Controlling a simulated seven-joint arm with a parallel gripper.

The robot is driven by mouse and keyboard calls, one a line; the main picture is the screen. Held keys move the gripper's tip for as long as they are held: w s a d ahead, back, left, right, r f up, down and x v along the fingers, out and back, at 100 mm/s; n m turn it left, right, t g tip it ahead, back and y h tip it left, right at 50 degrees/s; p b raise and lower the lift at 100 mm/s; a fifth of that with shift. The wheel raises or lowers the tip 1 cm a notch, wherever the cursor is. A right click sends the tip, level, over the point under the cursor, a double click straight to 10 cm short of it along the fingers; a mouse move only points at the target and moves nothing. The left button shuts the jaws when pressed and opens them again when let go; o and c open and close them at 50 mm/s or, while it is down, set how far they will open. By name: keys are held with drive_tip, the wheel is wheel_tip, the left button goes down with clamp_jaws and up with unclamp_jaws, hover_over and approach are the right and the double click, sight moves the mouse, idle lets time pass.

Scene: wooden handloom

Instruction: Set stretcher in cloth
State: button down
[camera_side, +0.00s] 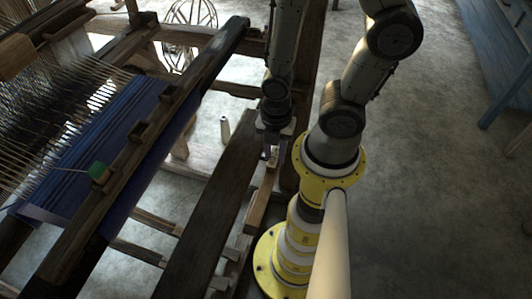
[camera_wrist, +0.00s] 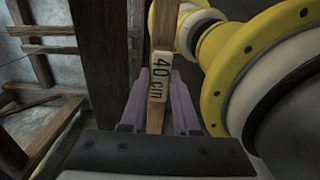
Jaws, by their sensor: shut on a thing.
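The stretcher is a light wooden bar (camera_side: 262,200) marked "40 cm" on a pale label; it also shows in the wrist view (camera_wrist: 159,80). My gripper (camera_side: 270,156) is shut on it, with a purple finger on either side of the bar in the wrist view (camera_wrist: 162,100). The bar lies beside the dark bench plank, close to my yellow base. I cannot tell whether it still touches a support underneath. The blue cloth (camera_side: 125,112) is stretched on the loom at the left, well away from my gripper.
A dark bench plank (camera_side: 212,205) lies between my gripper and the loom. A dark wooden beam (camera_side: 150,130) crosses the cloth, with a green item (camera_side: 97,171) near its lower end. A pale cone or spool (camera_side: 225,128) stands behind the bench. The floor at right is clear.

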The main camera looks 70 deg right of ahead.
wheel_tip(320, 180, up, 30)
drive_tip(key=w+a, duration=0.5)
drive_tip(key=w, duration=0.5)
drive_tip(key=w+a, duration=0.4)
drive_tip(key=w, duration=0.6)
drive_tip(key=w+a, duration=0.5)
drive_tip(key=w, duration=0.5)
drive_tip(key=shift+s+d+f, duration=0.1)
drive_tip(key=shift+s+f, duration=0.05)
drive_tip(key=shift+f, duration=2.1)
drive_tip(key=shift+s+d+f, duration=0.1)
drive_tip(key=shift+f, duration=2.2)
drive_tip(key=shift+s+d+f, duration=0.1)
drive_tip(key=shift+s+f, duration=0.05)
drive_tip(key=shift+f, duration=2.1)
drive_tip(key=shift+f, duration=0.2)
drive_tip(key=c, duration=0.6)
unclamp_jaws()
drive_tip(key=shift+f, duration=0.1)
